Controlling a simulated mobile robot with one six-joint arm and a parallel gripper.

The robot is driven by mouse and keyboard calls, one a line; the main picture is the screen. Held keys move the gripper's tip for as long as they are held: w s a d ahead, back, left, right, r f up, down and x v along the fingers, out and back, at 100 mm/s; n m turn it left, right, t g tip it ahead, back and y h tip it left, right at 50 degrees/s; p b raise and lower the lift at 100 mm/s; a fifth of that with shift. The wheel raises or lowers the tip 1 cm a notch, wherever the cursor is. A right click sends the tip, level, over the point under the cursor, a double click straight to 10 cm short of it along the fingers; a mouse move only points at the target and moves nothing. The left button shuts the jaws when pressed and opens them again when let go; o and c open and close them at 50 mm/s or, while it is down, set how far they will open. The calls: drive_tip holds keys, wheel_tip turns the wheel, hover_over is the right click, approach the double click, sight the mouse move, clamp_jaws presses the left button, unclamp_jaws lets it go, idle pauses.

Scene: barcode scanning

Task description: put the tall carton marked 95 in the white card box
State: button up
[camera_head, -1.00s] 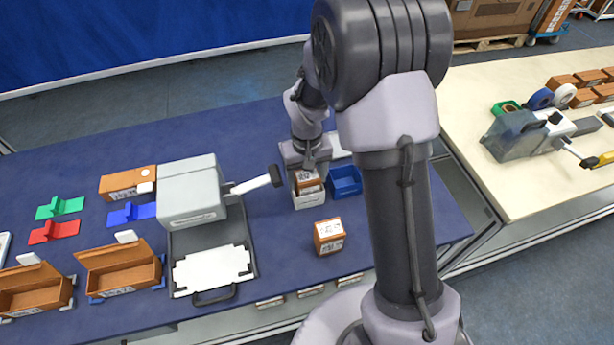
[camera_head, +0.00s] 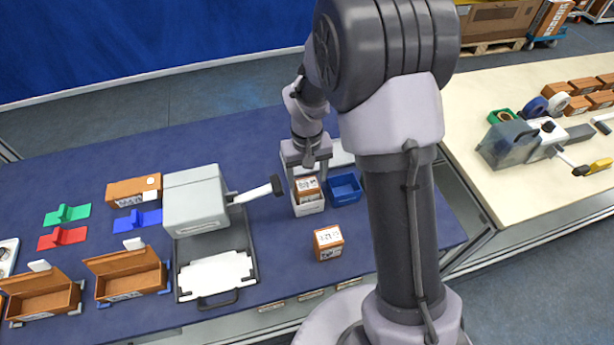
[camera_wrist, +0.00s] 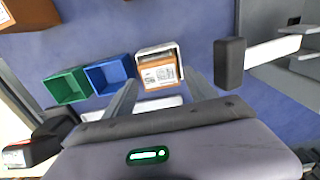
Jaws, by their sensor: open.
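A white card box (camera_head: 310,208) stands on the blue table, right of the grey scanner unit. A brown carton (camera_head: 306,185) with a white label stands inside it, its top above the rim; its number is too small to read. The wrist view shows the same carton (camera_wrist: 158,76) in the white card box (camera_wrist: 158,48). My gripper (camera_head: 307,172) is open above the box. In the wrist view its fingers (camera_wrist: 162,82) are apart, one on each side of the carton with gaps showing.
Another labelled brown carton (camera_head: 328,243) stands nearer the table's front edge. A blue bin (camera_head: 345,188) is close right of the white box. The black-tipped arm of the grey unit (camera_head: 258,192) reaches close to its left side. Open brown boxes (camera_head: 125,275) stand at the left.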

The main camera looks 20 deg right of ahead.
drive_tip(key=shift+r+p, duration=0.4)
drive_tip(key=shift+r, duration=0.4)
drive_tip(key=o, duration=0.6)
drive_tip(key=shift+c, duration=0.2)
drive_tip(key=shift+f, duration=0.1)
wheel_tip(320, 180, up, 18)
drive_tip(key=p, duration=0.4)
drive_tip(key=shift+f, duration=0.25)
